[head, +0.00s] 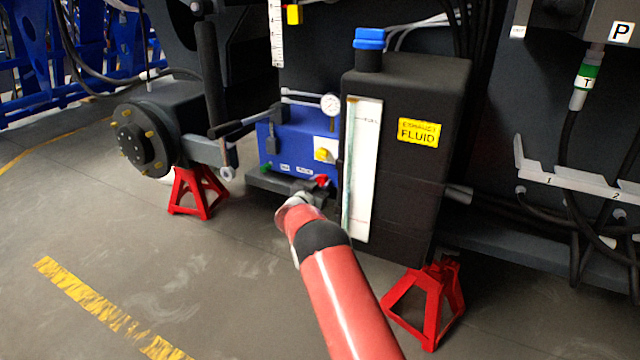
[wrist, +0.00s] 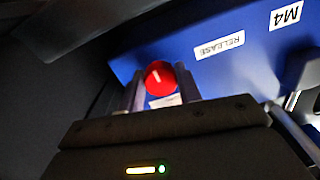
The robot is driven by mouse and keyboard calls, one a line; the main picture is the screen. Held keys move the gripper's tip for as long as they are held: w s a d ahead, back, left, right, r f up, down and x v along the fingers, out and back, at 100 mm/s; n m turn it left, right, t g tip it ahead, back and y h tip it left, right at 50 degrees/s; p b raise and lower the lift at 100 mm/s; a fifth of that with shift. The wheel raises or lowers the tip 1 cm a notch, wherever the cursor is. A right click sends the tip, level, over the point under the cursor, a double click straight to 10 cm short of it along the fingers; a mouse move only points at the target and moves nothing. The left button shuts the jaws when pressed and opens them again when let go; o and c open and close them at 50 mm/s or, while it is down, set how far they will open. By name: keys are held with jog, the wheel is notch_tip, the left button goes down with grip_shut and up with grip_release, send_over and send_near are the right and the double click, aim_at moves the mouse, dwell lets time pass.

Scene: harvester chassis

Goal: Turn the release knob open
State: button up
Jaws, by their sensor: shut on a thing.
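The release knob (wrist: 160,78) is red and round with a short white mark on its face. In the wrist view it sits between the two fingers of my gripper (wrist: 160,90), which is shut on it. A white RELEASE label (wrist: 219,45) is on the blue unit (wrist: 255,55) beside the knob. In the head view the red knob (head: 322,180) shows low on the front of the blue unit (head: 290,140), just beyond my gripper (head: 312,188). My arm hides part of the area there, and the fingers are too small to make out in that view.
A black fluid tank (head: 405,190) with a blue cap stands close at the right of the blue unit. A lever handle (head: 240,125) reaches out at the left. Red stands (head: 197,190) are on the floor at both sides. The floor in front is clear.

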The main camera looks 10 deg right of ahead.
jog(key=shift+f, duration=0.15)
jog(key=o, duration=1)
jog(key=shift+a, duration=0.1)
jog(key=v, duration=0.7)
jog(key=shift+s+a, duration=0.2)
jog(key=shift+s, duration=0.15)
